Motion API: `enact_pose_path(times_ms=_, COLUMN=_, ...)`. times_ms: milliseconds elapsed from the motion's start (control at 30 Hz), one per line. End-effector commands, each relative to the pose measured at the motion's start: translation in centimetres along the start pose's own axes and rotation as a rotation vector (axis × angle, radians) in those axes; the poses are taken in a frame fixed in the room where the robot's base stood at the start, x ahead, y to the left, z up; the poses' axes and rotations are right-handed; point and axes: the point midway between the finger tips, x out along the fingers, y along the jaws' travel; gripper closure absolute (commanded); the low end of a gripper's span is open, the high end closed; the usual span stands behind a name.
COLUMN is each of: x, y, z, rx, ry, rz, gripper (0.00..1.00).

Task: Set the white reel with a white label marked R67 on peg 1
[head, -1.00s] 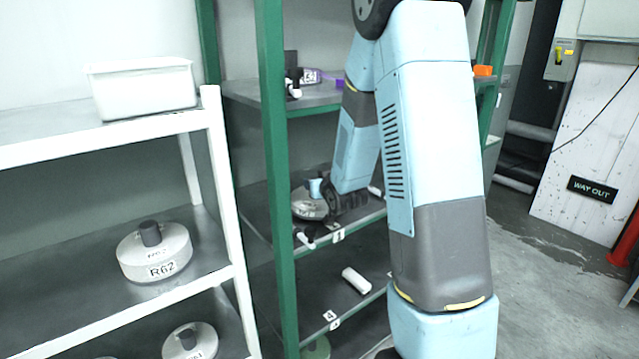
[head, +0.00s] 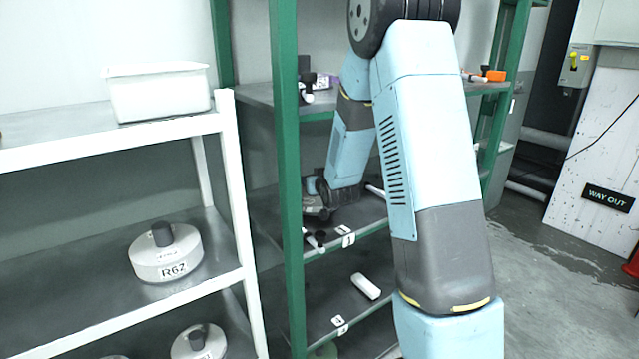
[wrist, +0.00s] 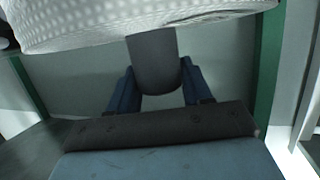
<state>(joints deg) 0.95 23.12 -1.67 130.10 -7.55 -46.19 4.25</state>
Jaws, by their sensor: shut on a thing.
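My gripper (head: 318,188) is at the middle shelf of the green rack, partly hidden behind the rack's post and my arm. In the wrist view its two blue fingers (wrist: 158,85) are shut on the dark grey knob (wrist: 154,58) of a white reel (wrist: 120,22), whose pale woven side fills the top of that view. Its label is not visible, so I cannot read R67. In the head view only a grey sliver of the reel shows below the gripper. A tag marked 1 (head: 346,240) is on the shelf's front edge. I cannot clearly make out peg 1.
The green rack post (head: 287,180) stands just left of my gripper. A small white and dark item (head: 314,240) lies near the tag. A white cylinder (head: 366,286) is on the shelf below, above tag 3 (head: 339,322). The white rack holds reel R62 (head: 166,253) and a white bin (head: 158,92).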

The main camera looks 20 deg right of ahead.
Motion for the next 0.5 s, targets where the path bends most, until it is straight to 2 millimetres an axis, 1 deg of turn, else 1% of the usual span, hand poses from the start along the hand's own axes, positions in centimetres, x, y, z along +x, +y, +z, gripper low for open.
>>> enact_pose_path(times_ms=500, x=3.1, y=-0.8, z=-0.9, rx=0.000, ry=0.002, rz=0.001, gripper=1.00)
